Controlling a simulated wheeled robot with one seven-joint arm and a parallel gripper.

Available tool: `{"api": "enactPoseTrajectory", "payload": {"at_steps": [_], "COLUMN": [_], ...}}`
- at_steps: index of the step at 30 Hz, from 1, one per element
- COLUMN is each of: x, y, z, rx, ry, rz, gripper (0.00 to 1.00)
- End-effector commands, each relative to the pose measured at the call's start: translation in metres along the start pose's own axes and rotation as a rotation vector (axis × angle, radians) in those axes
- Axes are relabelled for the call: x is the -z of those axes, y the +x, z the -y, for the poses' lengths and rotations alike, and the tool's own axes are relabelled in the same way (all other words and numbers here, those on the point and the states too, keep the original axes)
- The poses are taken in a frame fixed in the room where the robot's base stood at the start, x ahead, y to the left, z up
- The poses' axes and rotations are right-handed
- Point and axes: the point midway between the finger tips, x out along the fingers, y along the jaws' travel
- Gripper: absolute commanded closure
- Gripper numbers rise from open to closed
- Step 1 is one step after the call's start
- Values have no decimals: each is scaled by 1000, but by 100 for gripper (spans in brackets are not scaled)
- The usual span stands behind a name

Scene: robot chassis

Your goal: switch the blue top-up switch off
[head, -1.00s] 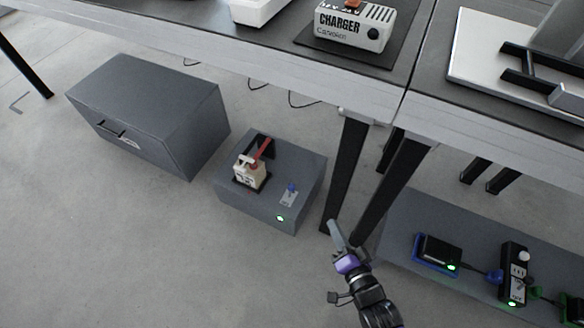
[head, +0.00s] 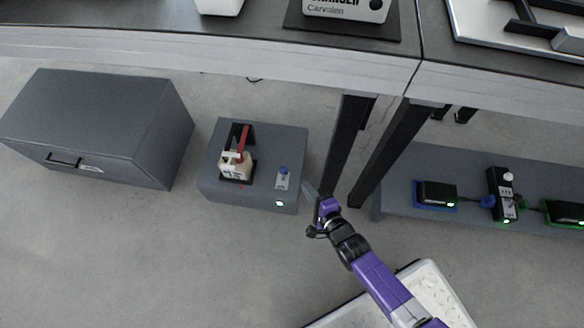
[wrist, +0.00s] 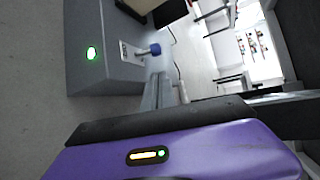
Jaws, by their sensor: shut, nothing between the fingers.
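The blue top-up switch (head: 283,170) is a small blue toggle on a pale plate (head: 282,183) on a low grey box (head: 240,195) on the floor. A green light (head: 280,203) glows on the box's front. The blue switch also shows in the wrist view (wrist: 155,49), sticking out from its plate. My gripper (head: 309,187) is shut and empty, just right of the box and apart from the switch in the head view. In the wrist view my fingers (wrist: 166,92) lie below the switch; I cannot tell the exact gap.
A beige device with a red lever (head: 237,162) stands on the same box. A grey drawer cabinet (head: 100,125) is at left. Black table legs (head: 345,145) rise behind my gripper. A low shelf (head: 400,185) with black devices is at right. The workbench (head: 200,50) overhangs.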

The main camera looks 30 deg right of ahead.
Motion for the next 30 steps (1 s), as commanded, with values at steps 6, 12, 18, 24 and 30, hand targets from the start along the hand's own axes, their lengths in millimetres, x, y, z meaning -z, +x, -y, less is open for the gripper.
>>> {"api": "enactPoseTrajectory", "payload": {"at_steps": [6,12,18,24,30], "x": [0,0,0,1,1], "y": [0,1,18,54,84], "z": [0,0,-1,-2,-2], "rx": [0,1,3,3,2], "ry": [23,22,22,20,21], "rz": [0,0,0,0,0], "gripper": [100,100,100,100,100]}}
